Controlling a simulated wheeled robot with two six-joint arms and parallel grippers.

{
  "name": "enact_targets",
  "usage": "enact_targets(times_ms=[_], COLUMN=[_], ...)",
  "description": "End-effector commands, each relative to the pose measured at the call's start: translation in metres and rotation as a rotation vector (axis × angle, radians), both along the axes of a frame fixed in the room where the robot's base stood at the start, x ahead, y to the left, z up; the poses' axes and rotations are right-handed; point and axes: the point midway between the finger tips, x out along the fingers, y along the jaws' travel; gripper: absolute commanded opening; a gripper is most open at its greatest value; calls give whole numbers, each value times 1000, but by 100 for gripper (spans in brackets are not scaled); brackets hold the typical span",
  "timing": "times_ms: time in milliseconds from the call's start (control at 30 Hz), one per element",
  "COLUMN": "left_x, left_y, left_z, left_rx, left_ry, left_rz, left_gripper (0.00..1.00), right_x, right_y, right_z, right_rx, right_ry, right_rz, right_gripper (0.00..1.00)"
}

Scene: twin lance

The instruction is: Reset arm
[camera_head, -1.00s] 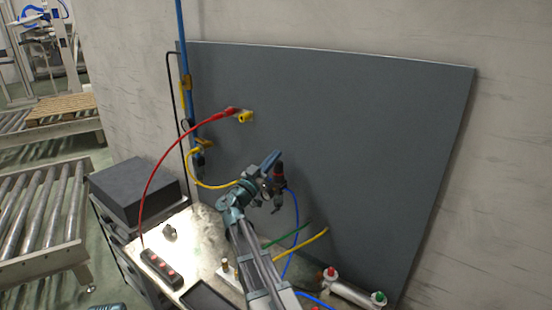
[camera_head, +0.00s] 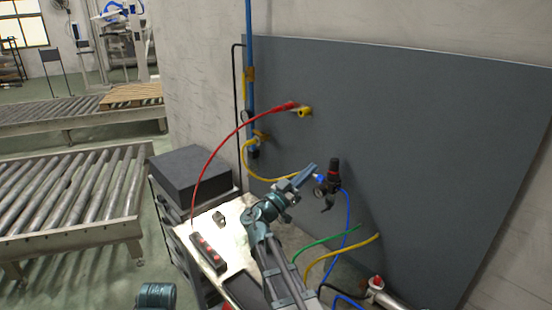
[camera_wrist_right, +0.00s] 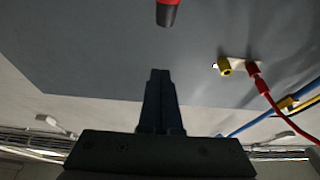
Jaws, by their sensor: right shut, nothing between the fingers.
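My right arm reaches up from the bottom middle of the head view. Its gripper (camera_head: 309,170) is shut and empty, in front of the grey panel and just left of the black regulator with a red knob (camera_head: 333,168). In the right wrist view the gripper's fingers (camera_wrist_right: 159,75) are together, with nothing between them. A teal part of my own body shows at the bottom left of the head view. My left gripper is not in view.
The grey panel (camera_head: 420,130) carries a yellow fitting (camera_head: 306,112) with a red hose. Yellow, green and blue hoses hang around my right arm. A bench (camera_head: 236,240) with a power strip (camera_head: 208,253) and a dark box (camera_head: 190,174) stand left. Roller conveyors (camera_head: 75,200) lie farther left.

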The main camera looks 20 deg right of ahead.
Motion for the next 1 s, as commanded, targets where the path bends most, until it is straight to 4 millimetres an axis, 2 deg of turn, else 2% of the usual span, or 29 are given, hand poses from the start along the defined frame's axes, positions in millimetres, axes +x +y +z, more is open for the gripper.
enact_targets(times_ms=[167,267,367,467,600,667,800,900,1000], left_x=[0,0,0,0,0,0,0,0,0], left_y=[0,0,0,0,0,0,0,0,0], left_z=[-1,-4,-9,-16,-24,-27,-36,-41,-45], left_rx=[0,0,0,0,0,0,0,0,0], left_ry=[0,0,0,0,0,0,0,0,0], left_rz=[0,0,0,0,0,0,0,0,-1], left_gripper=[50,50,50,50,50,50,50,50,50], right_x=[-1,-6,-16,-29,-51,-62,-94,-121,-148], right_y=[1,6,21,45,94,120,190,241,287], right_z=[-2,-19,-56,-107,-180,-209,-271,-304,-326], right_rx=[8,62,182,338,546,626,781,856,898], right_ry=[6,54,170,354,662,805,1156,1394,1594], right_rz=[-2,-19,-44,-52,3,51,224,386,561], right_gripper=[0,0,0,0,0,0,0,0,0])
